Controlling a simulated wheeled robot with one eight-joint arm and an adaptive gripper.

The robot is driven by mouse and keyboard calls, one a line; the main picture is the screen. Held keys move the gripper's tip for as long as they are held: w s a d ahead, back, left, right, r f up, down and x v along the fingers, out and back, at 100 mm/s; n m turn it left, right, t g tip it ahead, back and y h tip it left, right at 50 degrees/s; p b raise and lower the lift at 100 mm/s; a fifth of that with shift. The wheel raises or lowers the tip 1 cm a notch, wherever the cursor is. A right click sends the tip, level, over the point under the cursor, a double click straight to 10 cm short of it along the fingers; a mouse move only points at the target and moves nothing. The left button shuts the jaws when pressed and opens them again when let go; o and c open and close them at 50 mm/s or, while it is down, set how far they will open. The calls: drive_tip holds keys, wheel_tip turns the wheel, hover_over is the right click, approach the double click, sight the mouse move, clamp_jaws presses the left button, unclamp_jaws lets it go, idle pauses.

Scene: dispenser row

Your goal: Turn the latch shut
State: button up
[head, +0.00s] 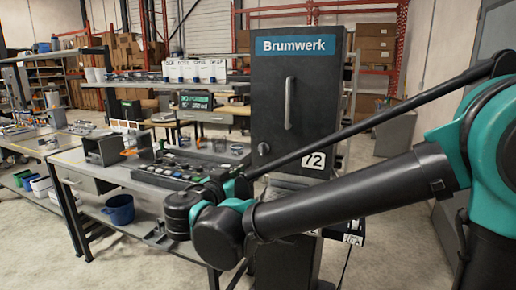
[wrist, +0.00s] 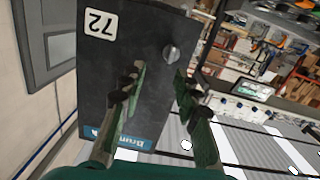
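The latch is a small round grey knob (head: 263,148) on the lower left of the front of a dark grey Brumwerk cabinet (head: 265,75). A long vertical bar handle (head: 289,103) sits above and to the right of it. In the wrist view the cabinet appears rotated and the knob (wrist: 171,53) shows just beyond my fingertips. My gripper (wrist: 159,72) is open, with its two fingers apart and nothing between them; the knob shows beyond the gap. I cannot tell the exact distance to it. In the head view my gripper's fingers cannot be made out.
A workbench (head: 150,180) with trays and devices stands left of the cabinet, with a blue bucket (head: 119,209) on its lower shelf. A shelf of white containers (head: 195,71) is behind. My arm crosses in front of the lower cabinet. Bare floor lies at the lower left.

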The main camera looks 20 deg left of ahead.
drive_tip(key=s+a+r+y, duration=0.1)
drive_tip(key=s+a+r, duration=0.1)
drive_tip(key=a, duration=0.1)
approach(261, 147)
drive_tip(key=shift+t, duration=0.4)
drive_tip(key=w, duration=0.5)
drive_tip(key=w+f, duration=0.1)
drive_tip(key=w, duration=0.2)
drive_tip(key=shift+w+d, duration=0.2)
drive_tip(key=shift+d, duration=0.05)
drive_tip(key=shift+c, duration=0.3)
clamp_jaws()
